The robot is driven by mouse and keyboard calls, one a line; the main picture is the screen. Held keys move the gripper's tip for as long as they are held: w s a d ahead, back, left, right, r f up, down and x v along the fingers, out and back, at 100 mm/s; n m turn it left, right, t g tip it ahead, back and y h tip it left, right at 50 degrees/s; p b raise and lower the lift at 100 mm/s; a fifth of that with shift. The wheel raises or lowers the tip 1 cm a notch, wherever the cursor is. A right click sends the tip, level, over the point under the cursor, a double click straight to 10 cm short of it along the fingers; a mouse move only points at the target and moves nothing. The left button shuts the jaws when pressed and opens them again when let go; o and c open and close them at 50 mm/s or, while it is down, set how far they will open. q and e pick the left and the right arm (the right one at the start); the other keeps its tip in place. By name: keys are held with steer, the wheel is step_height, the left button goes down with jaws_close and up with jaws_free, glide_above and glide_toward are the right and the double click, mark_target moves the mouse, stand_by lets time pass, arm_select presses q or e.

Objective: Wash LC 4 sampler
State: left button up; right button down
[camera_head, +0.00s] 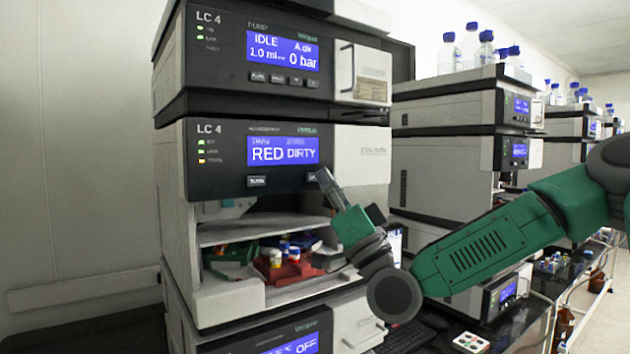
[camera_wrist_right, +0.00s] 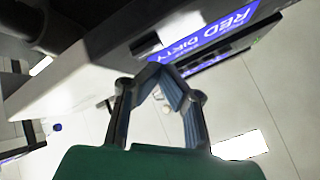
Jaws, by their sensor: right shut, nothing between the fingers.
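The LC 4 sampler (camera_head: 345,148) is the middle unit of the nearest stack. Its blue display (camera_head: 283,151) reads "RED DIRTY", and the same display shows in the right wrist view (camera_wrist_right: 205,47). A left button (camera_head: 257,181) sits below the display. Another button at the right is close to my gripper's tip and partly hidden. My right gripper (camera_head: 323,175) is shut and empty, pointing up and left at the lower panel edge. In the right wrist view its fingers (camera_wrist_right: 158,70) meet just below the display. I cannot tell whether they touch the panel. My left gripper is out of view.
Above is the LC 4 pump (camera_head: 230,55), reading "IDLE" and 0 bar. Below the sampler panel is an open bay with a red tray (camera_head: 287,271) and capped vials. Another unit reading "OFF" sits underneath. More stacks with blue-capped bottles (camera_head: 486,50) stand to the right.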

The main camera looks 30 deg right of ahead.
steer(key=shift+w+a, duration=0.15)
steer(key=shift+w, duration=0.1)
steer(key=shift+w+b, duration=0.3)
steer(key=shift+w, duration=0.05)
stand_by(0.6)
stand_by(0.4)
steer(key=shift+s, duration=0.85)
steer(key=shift+s+d+b, duration=0.15)
steer(key=shift+s+b, duration=0.05)
steer(key=shift+s, duration=1.05)
steer(key=shift+s+d+b, duration=0.15)
steer(key=shift+s, duration=1.1)
